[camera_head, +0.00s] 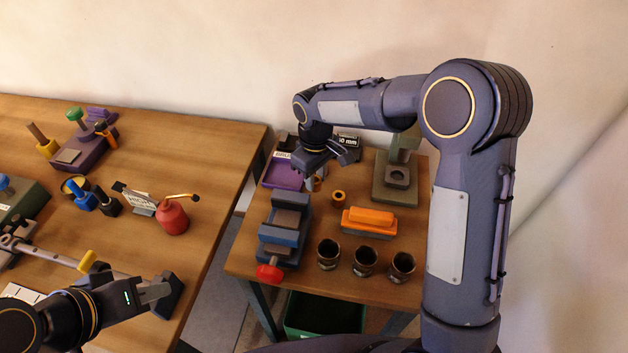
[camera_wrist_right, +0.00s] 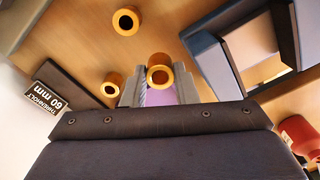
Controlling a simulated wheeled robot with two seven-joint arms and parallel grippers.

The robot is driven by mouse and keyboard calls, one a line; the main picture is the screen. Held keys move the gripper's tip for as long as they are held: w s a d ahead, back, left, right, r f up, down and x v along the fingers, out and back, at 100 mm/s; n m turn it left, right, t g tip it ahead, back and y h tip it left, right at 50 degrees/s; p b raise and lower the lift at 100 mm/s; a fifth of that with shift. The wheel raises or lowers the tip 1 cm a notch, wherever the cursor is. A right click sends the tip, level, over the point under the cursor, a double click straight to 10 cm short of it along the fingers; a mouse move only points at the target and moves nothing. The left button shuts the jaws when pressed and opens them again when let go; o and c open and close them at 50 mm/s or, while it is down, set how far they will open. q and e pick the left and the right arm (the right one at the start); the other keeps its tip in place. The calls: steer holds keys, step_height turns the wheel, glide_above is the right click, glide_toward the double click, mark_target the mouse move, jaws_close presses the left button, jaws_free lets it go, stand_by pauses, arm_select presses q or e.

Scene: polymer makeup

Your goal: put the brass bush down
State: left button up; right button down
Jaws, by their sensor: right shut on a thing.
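My right gripper (camera_head: 312,182) is low over the back left of the small wooden table. In the right wrist view its jaws (camera_wrist_right: 159,88) are shut on a brass bush (camera_wrist_right: 158,70), a short ring with its open bore facing the camera. Whether this bush touches anything below cannot be told. A purple tray (camera_head: 281,176) lies just left of the gripper; purple also shows between the fingers in the wrist view. Two more brass bushes (camera_wrist_right: 126,21) (camera_wrist_right: 110,86) stand on the wood, apart from the held one. My left gripper (camera_head: 160,292) is over the larger table; its jaws are unclear.
A blue vice (camera_head: 285,232) with a red knob stands in front of the right gripper. An orange-topped block (camera_head: 368,221), several dark cups (camera_head: 365,261) and a grey-green press (camera_head: 396,178) stand to the right.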

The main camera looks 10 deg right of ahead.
steer(key=w+f, duration=0.2)
steer(key=shift+w+f, duration=0.1)
steer(key=shift+f, duration=0.25)
steer(key=shift+f+p, duration=0.35)
steer(key=shift+f, duration=1.2)
steer(key=shift+f, duration=0.2)
steer(key=c, duration=1.1)
jaws_free()
steer(key=shift+c, duration=0.2)
steer(key=shift+r, duration=0.15)
